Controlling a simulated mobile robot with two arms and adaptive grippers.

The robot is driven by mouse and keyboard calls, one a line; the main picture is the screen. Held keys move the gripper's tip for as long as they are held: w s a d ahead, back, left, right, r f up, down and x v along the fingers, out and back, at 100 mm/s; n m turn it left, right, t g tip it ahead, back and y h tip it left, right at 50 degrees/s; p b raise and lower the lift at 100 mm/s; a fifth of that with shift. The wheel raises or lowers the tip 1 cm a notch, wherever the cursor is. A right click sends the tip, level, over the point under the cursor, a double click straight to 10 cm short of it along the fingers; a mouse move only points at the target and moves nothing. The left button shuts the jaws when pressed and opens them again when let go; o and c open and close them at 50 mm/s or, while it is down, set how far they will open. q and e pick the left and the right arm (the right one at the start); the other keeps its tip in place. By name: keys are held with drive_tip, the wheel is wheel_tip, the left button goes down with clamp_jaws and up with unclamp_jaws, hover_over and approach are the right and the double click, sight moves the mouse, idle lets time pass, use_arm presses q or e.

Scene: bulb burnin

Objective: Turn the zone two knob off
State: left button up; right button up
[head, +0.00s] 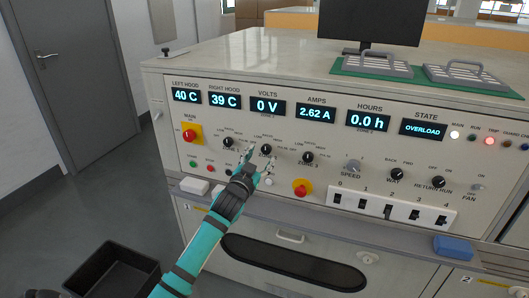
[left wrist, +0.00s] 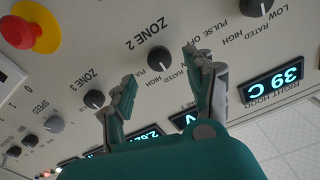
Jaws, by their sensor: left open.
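The zone two knob (head: 266,149) is a small round black knob in the middle of the row of zone knobs on the panel. It also shows in the left wrist view (left wrist: 159,58), upside down, between my fingertips in the picture. Its pointer is too small to read surely. My left gripper (head: 256,158) is open just in front of this knob, one finger on either side in the left wrist view (left wrist: 160,75). I cannot tell whether a finger touches the knob.
The zone one knob (head: 228,142) and zone three knob (head: 308,157) flank it closely. A red emergency button (head: 302,187) sits below right, and a red main switch (head: 190,134) at left. The state display (head: 422,129) reads OVERLOAD. A black bin (head: 112,272) stands on the floor.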

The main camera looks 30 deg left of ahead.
sight(266, 150)
use_arm(q)
drive_tip(key=shift+x, duration=2.25)
clamp_jaws()
